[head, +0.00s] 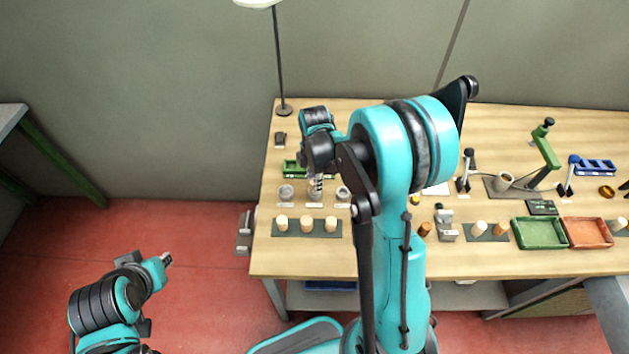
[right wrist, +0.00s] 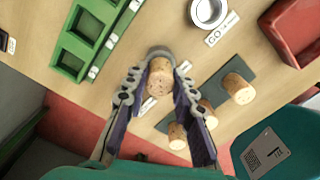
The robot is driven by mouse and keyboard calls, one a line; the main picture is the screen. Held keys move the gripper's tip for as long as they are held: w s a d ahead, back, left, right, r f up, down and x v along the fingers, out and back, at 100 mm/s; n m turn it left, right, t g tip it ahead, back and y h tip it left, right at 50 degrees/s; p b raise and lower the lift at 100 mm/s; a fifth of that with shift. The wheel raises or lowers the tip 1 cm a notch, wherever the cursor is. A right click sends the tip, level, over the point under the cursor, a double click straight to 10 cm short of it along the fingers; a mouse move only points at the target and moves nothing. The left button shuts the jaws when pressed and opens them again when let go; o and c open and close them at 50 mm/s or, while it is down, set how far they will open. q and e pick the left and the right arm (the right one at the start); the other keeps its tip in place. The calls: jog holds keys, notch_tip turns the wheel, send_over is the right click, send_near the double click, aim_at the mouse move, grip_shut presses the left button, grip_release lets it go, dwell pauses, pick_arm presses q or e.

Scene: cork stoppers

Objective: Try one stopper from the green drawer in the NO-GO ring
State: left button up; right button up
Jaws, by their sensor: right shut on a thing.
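My right gripper (right wrist: 155,92) is shut on a tan cork stopper (right wrist: 160,82). In the right wrist view a grey ring (right wrist: 158,51) shows just behind the stopper; I cannot tell whether the stopper's far end is in it or above it. That ring's label is partly hidden and unreadable. A second ring (right wrist: 207,11), labelled GO, lies to the right. A green compartmented holder (right wrist: 72,60) is at upper left. In the head view my right gripper (head: 316,182) points down over the middle ring. My left gripper (head: 166,259) is off the table at lower left.
Three corks (head: 306,224) stand on a dark mat in front of the rings. A green tray (head: 540,233) and an orange-red tray (head: 588,232) lie at the right. A lamp (head: 282,108) stands at the back left. My right arm hides mid-table.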

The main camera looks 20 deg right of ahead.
jog(key=shift+f+b, duration=0.35)
jog(key=shift+f, duration=0.05)
jog(key=o, duration=0.8)
jog(key=shift+r, duration=0.1)
notch_tip(320, 180, up, 12)
dwell(1.0)
